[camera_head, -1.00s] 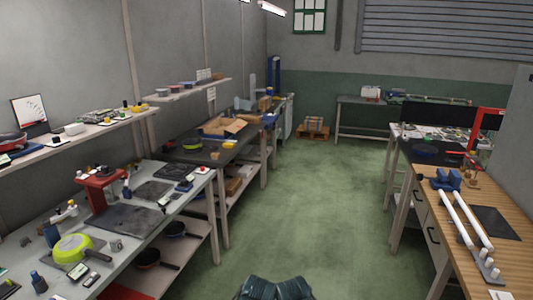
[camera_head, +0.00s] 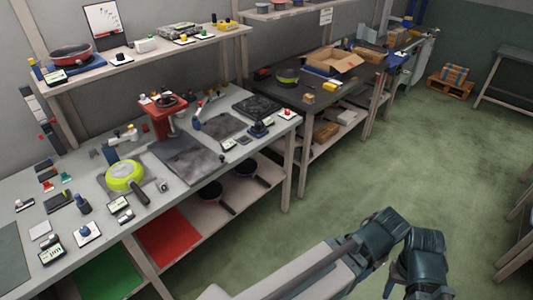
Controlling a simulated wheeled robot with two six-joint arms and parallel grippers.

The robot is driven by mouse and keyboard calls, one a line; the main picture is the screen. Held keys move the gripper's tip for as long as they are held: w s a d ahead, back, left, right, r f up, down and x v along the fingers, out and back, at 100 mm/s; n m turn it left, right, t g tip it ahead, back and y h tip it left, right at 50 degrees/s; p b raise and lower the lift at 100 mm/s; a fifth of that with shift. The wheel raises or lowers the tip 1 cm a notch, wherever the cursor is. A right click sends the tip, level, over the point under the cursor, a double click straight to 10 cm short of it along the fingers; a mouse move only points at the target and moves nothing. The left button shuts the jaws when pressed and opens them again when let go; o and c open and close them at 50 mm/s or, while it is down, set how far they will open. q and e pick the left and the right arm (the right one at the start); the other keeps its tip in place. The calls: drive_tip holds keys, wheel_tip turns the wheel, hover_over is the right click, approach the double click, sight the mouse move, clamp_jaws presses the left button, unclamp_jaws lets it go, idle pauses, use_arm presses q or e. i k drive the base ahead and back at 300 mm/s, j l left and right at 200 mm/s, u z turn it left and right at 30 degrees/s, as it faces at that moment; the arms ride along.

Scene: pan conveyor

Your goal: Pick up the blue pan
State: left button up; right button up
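Two dark pans lie on the lower shelf under the near workbench. The right one (camera_head: 246,170) looks bluish and is likely the blue pan; its handle points to the lower right. The left one (camera_head: 209,193) looks dark with a reddish tint, its handle also toward the lower right. The bench top partly overhangs them. Parts of my own arms, dark teal and grey, show at the bottom, well apart from the pans. Neither gripper's fingertips can be made out.
A yellow-green pan (camera_head: 125,175) lies on the near workbench (camera_head: 75,255) among small tools and a red stand (camera_head: 165,112). A red pan (camera_head: 70,54) sits on the upper shelf. Red (camera_head: 170,238) and green mats lie on the lower shelf. The green floor to the right is clear.

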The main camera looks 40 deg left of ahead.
sight(248, 168)
drive_tip(key=i+u, duration=0.4)
drive_tip(key=i+l+u, duration=0.2)
drive_tip(key=u, duration=0.2)
drive_tip(key=i+l+u, duration=0.55)
drive_tip(key=u, duration=0.25)
drive_tip(key=i+l+u, duration=0.2)
drive_tip(key=l+u, duration=0.2)
drive_tip(key=i+l+u, duration=0.15)
drive_tip(key=l+u, duration=0.2)
drive_tip(key=i+l+u, duration=0.1)
drive_tip(key=l+u, duration=0.9)
drive_tip(key=l, duration=0.4)
drive_tip(key=i, duration=0.05)
